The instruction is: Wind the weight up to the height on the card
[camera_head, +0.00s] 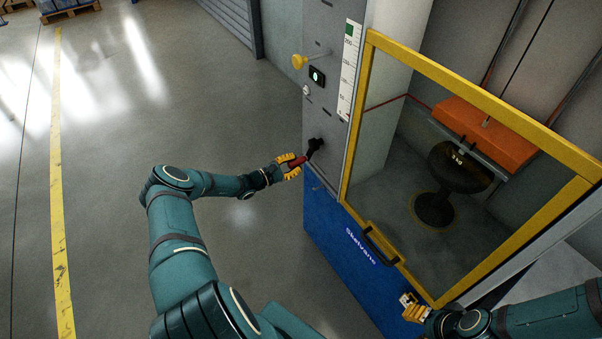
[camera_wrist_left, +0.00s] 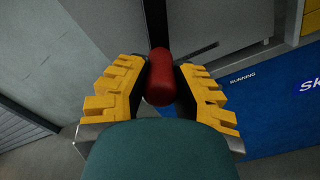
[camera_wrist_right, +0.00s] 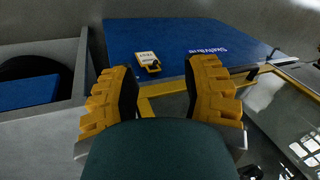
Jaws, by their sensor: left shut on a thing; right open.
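My left gripper (camera_head: 291,166) is shut on the red crank handle (camera_head: 301,160) at the grey column's side; the handle also shows between its fingers in the left wrist view (camera_wrist_left: 160,78). The crank's black arm (camera_head: 316,147) joins the column. The orange weight (camera_head: 487,132) hangs behind the yellow-framed guard, above a black chair seat (camera_head: 455,168). A white height scale (camera_head: 350,70) runs up the column. A yellow-edged white card or tag (camera_wrist_right: 147,58) lies against the blue panel in the right wrist view; its lettering is unreadable. My right gripper (camera_wrist_right: 165,92) is open and empty before it.
The yellow guard frame (camera_head: 480,88) with a black handle (camera_head: 382,246) encloses the chair. The blue base (camera_head: 335,235) stands below.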

